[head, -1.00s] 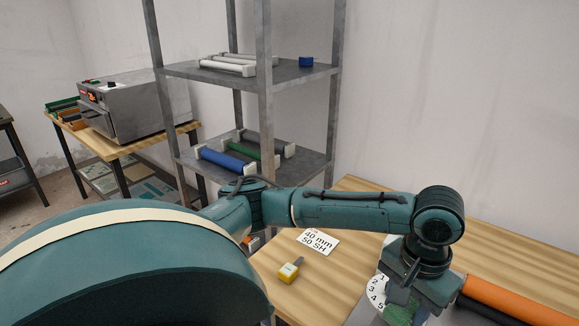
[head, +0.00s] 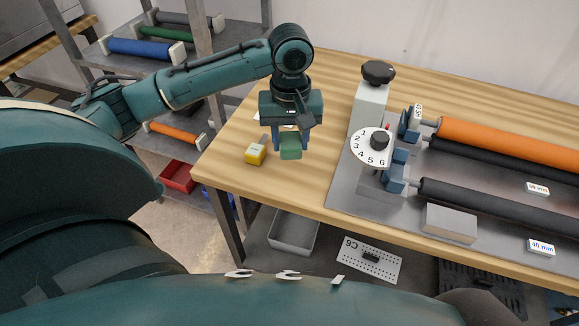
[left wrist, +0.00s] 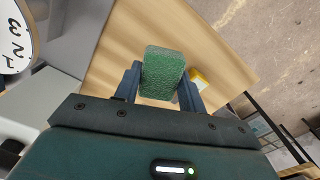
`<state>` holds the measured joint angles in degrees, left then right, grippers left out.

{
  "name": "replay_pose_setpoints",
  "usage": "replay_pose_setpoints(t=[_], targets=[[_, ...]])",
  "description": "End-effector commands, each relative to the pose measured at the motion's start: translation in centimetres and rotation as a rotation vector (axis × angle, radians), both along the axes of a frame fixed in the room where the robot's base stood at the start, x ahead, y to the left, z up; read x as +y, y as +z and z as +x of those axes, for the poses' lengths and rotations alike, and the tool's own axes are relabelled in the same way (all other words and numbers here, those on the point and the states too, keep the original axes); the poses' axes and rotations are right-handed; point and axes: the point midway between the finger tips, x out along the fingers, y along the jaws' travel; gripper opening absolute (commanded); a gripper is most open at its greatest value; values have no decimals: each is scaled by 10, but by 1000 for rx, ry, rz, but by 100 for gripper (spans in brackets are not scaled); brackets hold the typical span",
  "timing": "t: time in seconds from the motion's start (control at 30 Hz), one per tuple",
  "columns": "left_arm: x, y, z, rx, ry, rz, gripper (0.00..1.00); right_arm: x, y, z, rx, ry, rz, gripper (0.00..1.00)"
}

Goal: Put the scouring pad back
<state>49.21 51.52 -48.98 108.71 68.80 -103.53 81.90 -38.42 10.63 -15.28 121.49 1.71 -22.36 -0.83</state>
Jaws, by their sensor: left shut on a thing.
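The scouring pad (head: 291,152) is a green block; it also shows in the left wrist view (left wrist: 162,70). My left gripper (head: 290,145) is shut on it, with one blue finger on each side. The gripper points down over the left part of the wooden table (head: 330,75). I cannot tell whether the pad touches the table top. My right gripper is in neither view.
A small yellow object (head: 255,154) lies on the table just left of the pad. The roller machine (head: 349,150) with a numbered dial (head: 365,150) stands to the right. A grey bin (head: 293,232) and a perforated plate (head: 359,259) are on the shelf below.

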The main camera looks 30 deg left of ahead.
Motion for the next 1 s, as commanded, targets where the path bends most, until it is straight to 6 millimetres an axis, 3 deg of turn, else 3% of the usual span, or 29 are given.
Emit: replay_pose_setpoints(t=[0.5,0.9,0.93,1.0], targets=[[0,-67,0,0,-4,0,19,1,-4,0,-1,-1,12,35],[0,-71,-1,1,-4,1,19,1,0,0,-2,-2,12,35],[0,-72,0,-1,-4,1,42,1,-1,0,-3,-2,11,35],[0,-72,0,-1,-5,1,48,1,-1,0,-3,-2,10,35]])
